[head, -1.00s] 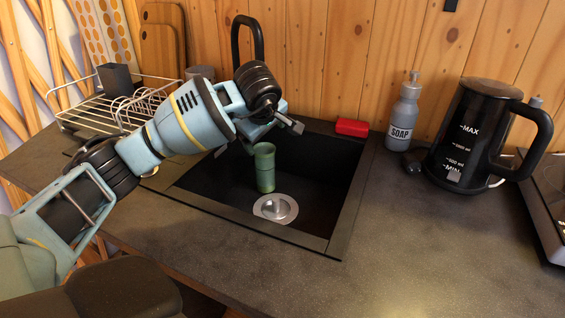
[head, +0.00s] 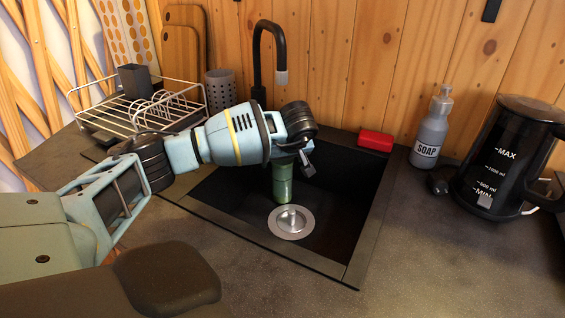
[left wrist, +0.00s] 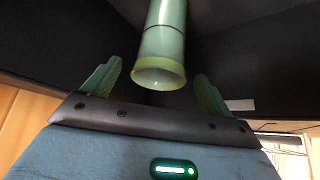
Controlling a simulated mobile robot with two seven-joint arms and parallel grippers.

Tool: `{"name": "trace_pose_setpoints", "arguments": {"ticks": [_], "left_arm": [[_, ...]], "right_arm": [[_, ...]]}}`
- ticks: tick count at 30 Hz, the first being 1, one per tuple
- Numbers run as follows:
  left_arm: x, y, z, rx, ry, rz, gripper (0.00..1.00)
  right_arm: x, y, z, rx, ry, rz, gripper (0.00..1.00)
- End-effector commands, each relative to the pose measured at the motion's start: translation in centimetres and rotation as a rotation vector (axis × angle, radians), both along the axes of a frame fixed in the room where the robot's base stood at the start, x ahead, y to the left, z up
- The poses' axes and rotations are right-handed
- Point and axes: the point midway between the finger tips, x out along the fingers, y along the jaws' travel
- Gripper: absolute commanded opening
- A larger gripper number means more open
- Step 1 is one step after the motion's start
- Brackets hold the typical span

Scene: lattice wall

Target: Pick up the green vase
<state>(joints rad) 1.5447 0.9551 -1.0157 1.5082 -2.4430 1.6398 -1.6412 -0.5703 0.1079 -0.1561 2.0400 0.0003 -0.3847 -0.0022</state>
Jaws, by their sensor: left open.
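The green vase (head: 283,182) stands upright in the black sink (head: 335,225), behind the metal drain. Its upper part is hidden by my left gripper (head: 290,158), which is above it in the head view. In the left wrist view, the vase (left wrist: 163,45) appears between the two green fingers, its lighter rim facing the camera. The left gripper (left wrist: 155,80) is open with a gap on both sides of the vase, and no finger visibly touches it. My right gripper is not in view.
A black faucet (head: 265,55) rises behind the sink. A red sponge (head: 376,140) lies at its back right edge. A soap bottle (head: 432,130) and black kettle (head: 510,155) stand to the right. A wire dish rack (head: 135,112) is at the left. The front counter is clear.

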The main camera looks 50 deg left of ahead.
Motion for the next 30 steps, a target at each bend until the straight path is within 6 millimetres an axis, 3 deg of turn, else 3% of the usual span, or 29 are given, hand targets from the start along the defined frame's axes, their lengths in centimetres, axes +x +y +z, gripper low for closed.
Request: {"name": "trace_pose_setpoints", "arguments": {"ticks": [12, 22, 30], "left_arm": [[1.0, 1.9, -3.9, -0.002, 0.000, 0.001, 0.86], [1.2, 2.3, -4.4, -0.001, -0.002, 0.000, 0.86], [1.2, 2.2, -4.4, -0.001, -0.002, 0.000, 0.53]], "right_arm": [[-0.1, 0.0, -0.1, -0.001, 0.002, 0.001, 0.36], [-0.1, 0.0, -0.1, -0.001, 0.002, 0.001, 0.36], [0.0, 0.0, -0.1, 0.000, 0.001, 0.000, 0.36]]}}
